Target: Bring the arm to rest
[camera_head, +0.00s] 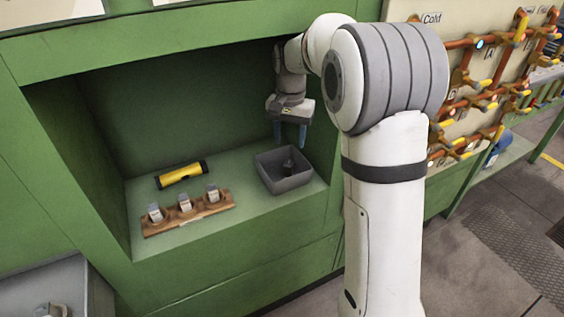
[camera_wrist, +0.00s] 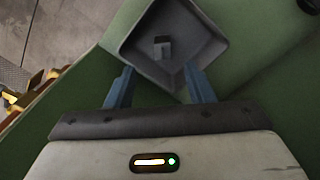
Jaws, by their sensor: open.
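My gripper (camera_head: 290,134) points down above a grey square bin (camera_head: 286,183) inside the green recess. Its blue fingers are apart with nothing between them. In the wrist view my gripper (camera_wrist: 160,90) shows its two blue fingers spread at the near edge of the bin (camera_wrist: 213,72). A dark grey part (camera_head: 288,166) stands in the bin, and it also shows in the wrist view (camera_wrist: 162,47). The fingers are clear of this part. My white arm reaches into the recess from the right.
On the green shelf (camera_head: 245,212), a wooden rack (camera_head: 187,219) holds three grey-topped pieces. A yellow and black cylinder (camera_head: 181,175) lies behind it. The recess has green walls on its sides and a green beam above. Orange pipes with yellow handles (camera_head: 480,75) are mounted at the right.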

